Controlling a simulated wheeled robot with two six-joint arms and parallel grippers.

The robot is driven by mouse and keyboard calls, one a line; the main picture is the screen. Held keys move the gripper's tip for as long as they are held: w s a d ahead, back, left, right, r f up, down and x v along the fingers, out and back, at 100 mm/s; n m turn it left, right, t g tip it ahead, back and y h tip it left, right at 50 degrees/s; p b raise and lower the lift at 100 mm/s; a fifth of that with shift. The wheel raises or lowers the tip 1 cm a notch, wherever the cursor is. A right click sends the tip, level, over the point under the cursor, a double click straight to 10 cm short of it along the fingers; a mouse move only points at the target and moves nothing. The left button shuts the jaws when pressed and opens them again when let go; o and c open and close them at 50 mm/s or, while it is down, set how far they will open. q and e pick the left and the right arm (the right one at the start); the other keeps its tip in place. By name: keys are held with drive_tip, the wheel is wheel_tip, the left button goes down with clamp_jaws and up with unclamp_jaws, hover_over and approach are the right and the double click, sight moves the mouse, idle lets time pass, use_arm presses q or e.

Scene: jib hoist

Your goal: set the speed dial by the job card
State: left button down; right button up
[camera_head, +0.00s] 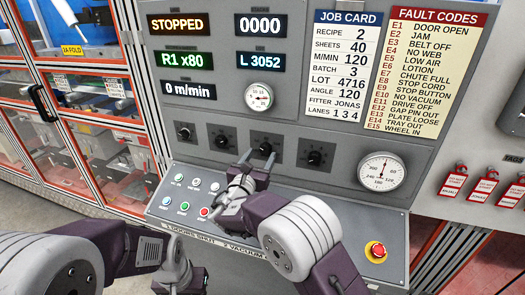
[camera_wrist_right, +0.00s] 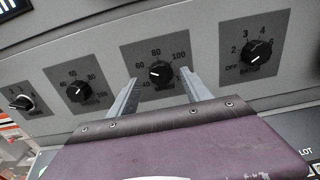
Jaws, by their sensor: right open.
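The job card (camera_head: 346,65) on the panel reads M/MIN 120. The speed dial (camera_wrist_right: 160,72) is a black knob on a dark plate, third from the left in a row. Its scale shows 40, 60, 80 and 100; its white mark seems to point left, but the exact value is unclear. It also shows in the head view (camera_head: 265,149). My right gripper (camera_wrist_right: 160,84) is open, its two fingers reaching up on either side of the knob; I cannot tell whether they touch it.
Neighbouring knobs sit close: the second dial (camera_wrist_right: 79,92) left and the batch dial (camera_wrist_right: 258,50) right. Below is a sloping ledge with several buttons and a red stop button (camera_head: 376,251). The display (camera_head: 189,90) reads 0 m/min; another (camera_head: 178,25) reads STOPPED.

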sight(265, 149)
drive_tip(key=shift+x, duration=1.15)
drive_tip(key=shift+s, duration=0.1)
